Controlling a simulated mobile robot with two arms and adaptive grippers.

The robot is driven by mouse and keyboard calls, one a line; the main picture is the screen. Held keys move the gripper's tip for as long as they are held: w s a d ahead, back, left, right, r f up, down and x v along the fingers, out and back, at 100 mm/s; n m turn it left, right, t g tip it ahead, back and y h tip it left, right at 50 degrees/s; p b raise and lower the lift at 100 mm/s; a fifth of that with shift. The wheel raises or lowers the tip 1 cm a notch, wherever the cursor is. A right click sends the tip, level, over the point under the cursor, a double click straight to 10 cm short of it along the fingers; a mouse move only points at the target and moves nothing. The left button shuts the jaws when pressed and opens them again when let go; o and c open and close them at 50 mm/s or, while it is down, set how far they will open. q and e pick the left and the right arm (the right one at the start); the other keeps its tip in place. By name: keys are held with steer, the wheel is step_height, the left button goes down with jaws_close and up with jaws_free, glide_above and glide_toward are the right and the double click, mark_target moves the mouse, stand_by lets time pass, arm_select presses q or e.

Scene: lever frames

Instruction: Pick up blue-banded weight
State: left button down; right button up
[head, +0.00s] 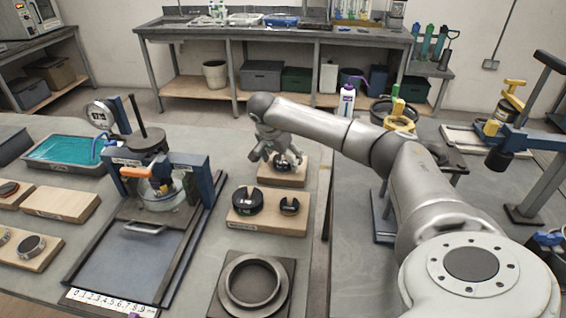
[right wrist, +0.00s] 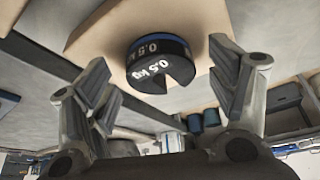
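The blue-banded weight (right wrist: 160,62) is a black slotted disc marked 0.5 kg, with a blue band around its side. In the right wrist view it rests on a pale wooden board (right wrist: 95,32). In the head view the weight (head: 291,161) is partly hidden under my right gripper (head: 275,158), on the rear board (head: 283,179). My right gripper is open, with its fingers apart on either side of the weight in the wrist view; I see no grip on it. My left gripper is not in view.
A front board (head: 266,225) holds a larger black weight (head: 248,200) and a smaller one (head: 290,206). A round ring fixture (head: 253,283) lies nearer. A blue-framed press (head: 192,172) stands left. A gap between tables runs to the right of the boards.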

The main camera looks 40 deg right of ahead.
steer(key=c, duration=1.1)
steer(key=shift+c, duration=0.2)
